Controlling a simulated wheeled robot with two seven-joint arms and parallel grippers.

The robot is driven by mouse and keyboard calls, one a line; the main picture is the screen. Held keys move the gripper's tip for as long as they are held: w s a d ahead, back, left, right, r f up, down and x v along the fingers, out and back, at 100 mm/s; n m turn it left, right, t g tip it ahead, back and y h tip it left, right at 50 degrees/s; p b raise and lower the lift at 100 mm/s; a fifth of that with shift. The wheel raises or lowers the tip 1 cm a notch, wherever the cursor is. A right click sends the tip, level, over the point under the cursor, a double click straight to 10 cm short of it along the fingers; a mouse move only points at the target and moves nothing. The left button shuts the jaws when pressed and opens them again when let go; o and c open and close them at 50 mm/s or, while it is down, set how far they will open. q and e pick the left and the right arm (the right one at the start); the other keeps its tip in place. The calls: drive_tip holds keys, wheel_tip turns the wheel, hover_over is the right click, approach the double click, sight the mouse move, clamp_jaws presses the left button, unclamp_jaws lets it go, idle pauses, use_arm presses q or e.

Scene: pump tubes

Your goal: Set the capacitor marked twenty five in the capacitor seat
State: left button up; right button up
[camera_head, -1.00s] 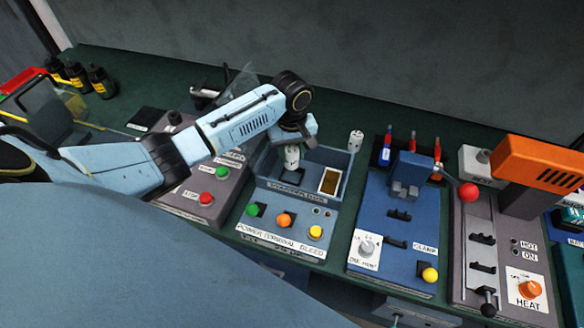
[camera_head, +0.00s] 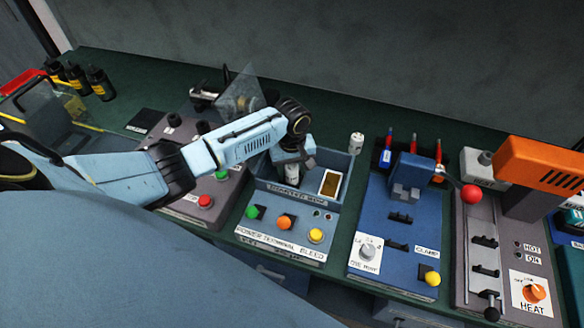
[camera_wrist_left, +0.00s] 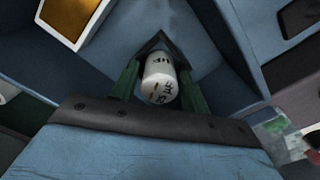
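My left gripper (camera_head: 291,165) reaches down into the open blue-grey box at the back of the middle unit (camera_head: 262,187). It is shut on a white cylindrical capacitor (camera_head: 292,174), which hangs between the fingers in the left part of the box. In the left wrist view the green fingers close on both sides of the capacitor (camera_wrist_left: 161,80); its dark print looks like 25 µF. I cannot tell whether its lower end touches anything. The capacitor seat is not clearly visible. Another white capacitor (camera_head: 357,143) stands behind the box's right corner. My right gripper is not in view.
A gold panel in a white frame (camera_head: 330,184) lies at the box's right side. The unit's front has green, orange and yellow buttons (camera_head: 285,222). The blue clamp unit (camera_head: 400,190) stands close on the right, and a grey unit with red and green buttons (camera_head: 205,201) on the left.

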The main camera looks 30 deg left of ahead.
sight(292, 168)
use_arm(q)
drive_tip(key=shift+o, duration=1)
wheel_tip(292, 168, up, 12)
drive_tip(key=p, duration=0.1)
drive_tip(key=shift+r+p, duration=0.25)
drive_tip(key=shift+p, duration=0.1)
